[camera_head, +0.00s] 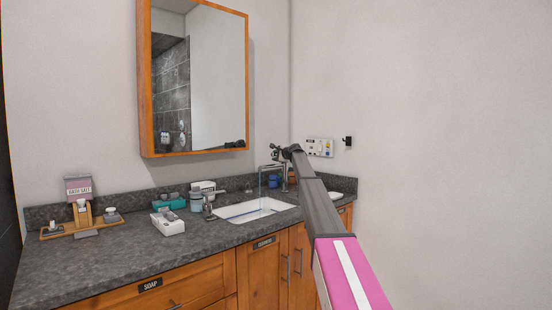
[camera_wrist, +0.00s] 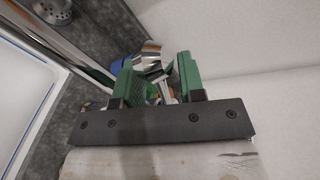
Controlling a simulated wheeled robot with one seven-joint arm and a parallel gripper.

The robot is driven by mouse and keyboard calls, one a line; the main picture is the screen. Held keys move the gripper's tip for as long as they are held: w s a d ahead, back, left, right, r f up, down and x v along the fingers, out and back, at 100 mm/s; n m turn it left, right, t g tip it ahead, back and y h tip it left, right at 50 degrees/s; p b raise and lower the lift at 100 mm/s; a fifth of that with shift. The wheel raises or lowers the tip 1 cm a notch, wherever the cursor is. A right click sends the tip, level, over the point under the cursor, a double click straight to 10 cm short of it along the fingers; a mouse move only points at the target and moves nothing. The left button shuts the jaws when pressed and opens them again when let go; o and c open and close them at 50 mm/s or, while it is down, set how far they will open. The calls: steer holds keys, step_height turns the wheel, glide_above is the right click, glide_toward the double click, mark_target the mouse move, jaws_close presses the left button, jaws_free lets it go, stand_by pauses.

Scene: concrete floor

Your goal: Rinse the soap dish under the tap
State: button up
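The chrome tap (camera_head: 288,178) stands at the back right of the white sink (camera_head: 256,210) in the head view. Its shiny pipe (camera_wrist: 75,55) runs across the upper left of the wrist view. My gripper (camera_head: 279,153) is above the tap at the back of the counter. In the wrist view, my gripper (camera_wrist: 160,80) has two green fingers standing apart. A shiny striped metal part (camera_wrist: 152,62) shows between or just beyond them; contact is unclear. A small white dish (camera_head: 335,195) lies on the counter right of my arm; I cannot tell whether it is the soap dish.
A blue cup (camera_head: 272,182) stands behind the sink. White box (camera_head: 168,222), teal box (camera_head: 170,203) and a pump bottle (camera_head: 208,206) stand left of the sink. A wooden tray (camera_head: 68,230) with bath items is at far left. A mirror cabinet (camera_head: 196,80) juts out above.

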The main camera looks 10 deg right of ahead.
steer(key=shift+s, duration=0.1)
steer(key=v, duration=1)
steer(key=shift+s+d, duration=0.25)
steer(key=shift+r, duration=0.1)
